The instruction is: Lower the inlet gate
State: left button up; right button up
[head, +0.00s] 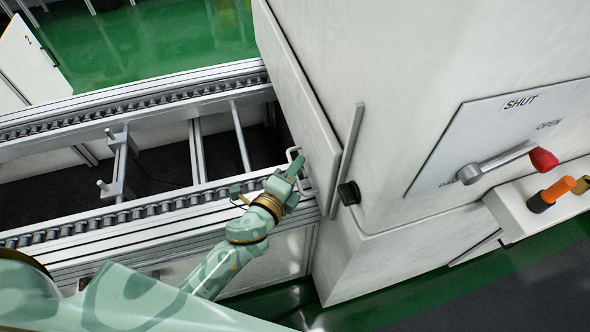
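The inlet gate (292,88) appears as a flat white panel on the left face of the big white machine housing, above the conveyor. A pale bracket-shaped handle (293,151) stands out near its lower end. My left gripper (291,170) is right at this handle, its green fingers overlapping it in the picture. The gripper hides part of the handle, so I cannot tell whether the fingers are closed around it. My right gripper is not in view.
The roller conveyor (165,208) runs from the left to the housing. On the housing's front a lever with a red knob (543,160) points toward OPEN on a plate also marked SHUT. A black knob (348,193) sits near the gate. Green floor lies beyond.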

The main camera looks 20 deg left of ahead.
pick_arm(q)
jog(key=b+v, duration=0.1)
jog(key=v, duration=1.5)
jog(key=shift+b, duration=0.35)
jog(key=shift+a+r, duration=0.1)
